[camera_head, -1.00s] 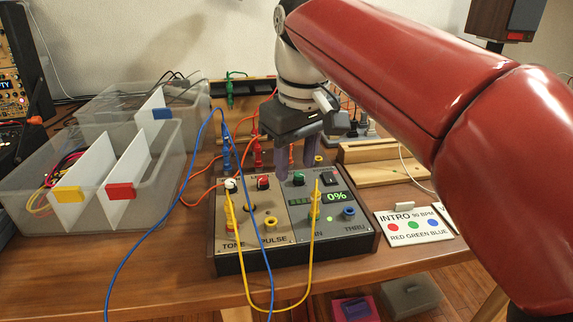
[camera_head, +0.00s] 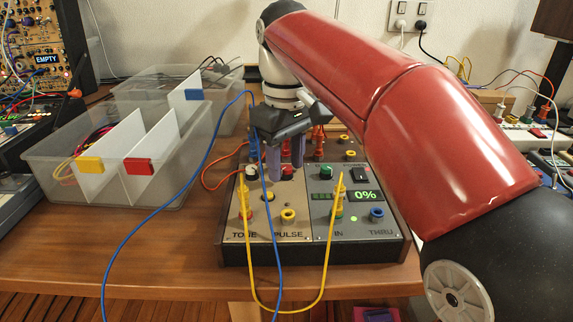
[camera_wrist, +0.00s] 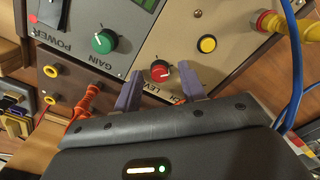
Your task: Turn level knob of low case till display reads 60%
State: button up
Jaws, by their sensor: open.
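The low case (camera_head: 300,250) stands on the bench, with a tan panel at left and a grey panel at right. Its display (camera_head: 366,196) reads 0% in green. The red level knob (camera_wrist: 160,72) has a white pointer line, and part of its "LEVEL" label shows beside it. In the head view the red knob (camera_head: 288,173) is partly hidden by my fingers. My gripper (camera_wrist: 161,76) is open, its two purple fingers on either side of the red knob; I cannot tell whether they touch it. In the head view my gripper (camera_head: 285,172) points down over the tan panel.
A green knob (camera_wrist: 103,41) and a yellow button (camera_wrist: 207,43) sit close to the red knob. A yellow cable (camera_head: 255,285) joins two jacks on the case front. A blue cable (camera_head: 198,175) hangs across the case. A clear divided bin (camera_head: 60,180) stands at left.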

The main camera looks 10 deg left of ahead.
jog(key=shift+f, duration=0.15)
grip_shut()
dwell(0.4)
jog(key=m+p, duration=0.2)
jog(key=shift+r+m+p, duration=0.25)
jog(key=shift+m+p, duration=0.05)
jog(key=shift+m, duration=0.1)
jog(key=m+p, duration=0.1)
jog(key=m, duration=0.1)
jog(key=shift+m+p, duration=0.3)
jog(key=m, duration=0.4)
jog(key=shift+f+p, duration=0.2)
jog(key=shift+p, duration=0.1)
jog(key=shift+m, duration=2.2)
